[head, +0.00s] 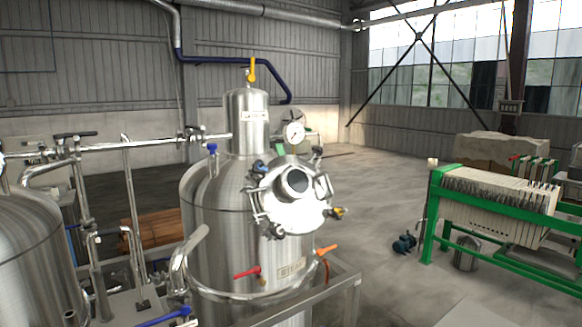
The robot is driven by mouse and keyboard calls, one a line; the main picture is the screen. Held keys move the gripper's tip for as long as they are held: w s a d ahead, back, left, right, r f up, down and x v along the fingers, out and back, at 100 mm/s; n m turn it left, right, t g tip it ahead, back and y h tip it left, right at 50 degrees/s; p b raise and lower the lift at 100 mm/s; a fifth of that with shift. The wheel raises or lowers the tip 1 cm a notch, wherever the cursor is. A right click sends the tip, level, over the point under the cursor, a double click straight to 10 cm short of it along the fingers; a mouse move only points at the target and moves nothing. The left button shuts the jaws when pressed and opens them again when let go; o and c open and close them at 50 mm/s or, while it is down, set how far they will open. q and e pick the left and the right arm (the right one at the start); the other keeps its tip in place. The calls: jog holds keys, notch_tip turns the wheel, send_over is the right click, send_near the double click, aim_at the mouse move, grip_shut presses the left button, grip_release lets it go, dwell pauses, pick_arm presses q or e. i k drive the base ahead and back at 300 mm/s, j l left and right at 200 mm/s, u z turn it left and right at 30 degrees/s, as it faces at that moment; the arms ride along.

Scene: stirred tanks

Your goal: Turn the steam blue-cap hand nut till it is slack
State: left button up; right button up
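A steel tank (222,225) stands in the middle of the head view, with a round bolted hatch (300,205) on its upper right front. Hand nuts sit around the hatch rim. One at its upper left has a blue cap (259,166), and one at its lower right has a yellow cap (338,212). A dark, possibly blue part shows at the hatch's lower left, too small to tell. Neither of my grippers is in view.
A pressure gauge (294,133) sits above the hatch. Red (247,272) and orange (327,249) handles stick out below it. A steel frame (345,280) surrounds the tank's lower right. Pipes and another tank (30,260) crowd the left. Open floor lies between tank and green-framed filter press (500,205).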

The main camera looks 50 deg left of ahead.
aim_at(256, 169)
jog(key=i+u, duration=0.35)
jog(key=i+l+u, duration=0.15)
jog(key=u, duration=0.15)
jog(key=i+l+u, duration=0.15)
jog(key=i+u, duration=0.2)
jog(key=k, duration=0.05)
